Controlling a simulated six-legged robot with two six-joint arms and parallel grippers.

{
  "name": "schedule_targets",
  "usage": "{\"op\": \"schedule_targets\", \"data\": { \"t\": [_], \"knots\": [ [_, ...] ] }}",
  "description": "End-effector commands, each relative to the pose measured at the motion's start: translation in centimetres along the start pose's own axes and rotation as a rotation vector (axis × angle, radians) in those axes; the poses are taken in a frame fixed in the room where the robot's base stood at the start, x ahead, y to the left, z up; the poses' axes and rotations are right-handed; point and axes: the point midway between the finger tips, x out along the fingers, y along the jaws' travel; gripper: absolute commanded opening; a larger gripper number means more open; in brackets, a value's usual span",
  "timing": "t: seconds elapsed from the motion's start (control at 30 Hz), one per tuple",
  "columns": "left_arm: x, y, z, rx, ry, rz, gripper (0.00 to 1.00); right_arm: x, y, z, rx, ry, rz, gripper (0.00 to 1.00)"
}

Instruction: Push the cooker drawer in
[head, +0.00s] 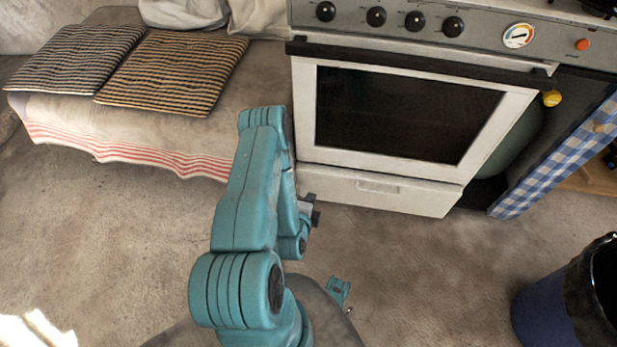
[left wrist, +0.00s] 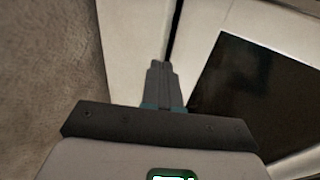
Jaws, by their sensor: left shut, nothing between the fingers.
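The cooker (head: 410,110) stands at the top middle of the head view, its oven door shut. Its drawer (head: 400,197) is the pale low front below the door, with a small recessed grip. From here I cannot tell how far it stands out. In the left wrist view the drawer front (left wrist: 127,40) is the pale panel left of a dark gap, with the oven door on the right. My left gripper (head: 314,212) is low at the drawer's left end. In the left wrist view its fingertips (left wrist: 158,64) are together and empty, over the drawer front; contact is unclear.
A bench with striped cushions (head: 172,72) and a red-striped cloth stands left of the cooker. A blue checked curtain (head: 562,155) hangs at its right. A dark blue bin (head: 548,310) stands at lower right. The floor (head: 430,270) before the drawer is clear.

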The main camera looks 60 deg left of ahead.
Motion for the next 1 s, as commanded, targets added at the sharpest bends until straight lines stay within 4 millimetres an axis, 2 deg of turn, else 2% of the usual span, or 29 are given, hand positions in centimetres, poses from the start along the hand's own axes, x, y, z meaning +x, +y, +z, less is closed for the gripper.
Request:
{"op": "schedule_targets", "data": {
  "t": [0.1,0.2,0.37,0.57,0.8,1.0],
  "knots": [
    [-0.4,1.2,2.5,-0.019,-0.060,0.024,0.00,0.1,0.0,0.0,0.000,0.000,0.000,0.43],
    [-0.6,1.7,3.8,-0.027,-0.090,0.033,0.00,0.1,0.0,0.0,0.000,0.000,0.000,0.43],
    [0.6,2.0,4.5,-0.029,-0.102,0.033,0.00,0.7,0.3,-0.1,0.003,0.003,0.000,0.43],
    [4.7,2.3,4.9,-0.028,-0.100,0.029,0.00,2.3,1.1,-0.6,0.010,0.016,0.001,0.43],
    [9.7,2.4,5.3,-0.028,-0.097,0.029,0.00,4.4,1.8,-2.3,-0.003,0.072,-0.001,0.43],
    [12.1,0.8,5.6,-0.028,-0.096,0.032,0.00,5.4,2.1,-3.2,-0.010,0.104,-0.002,0.43]
  ]
}}
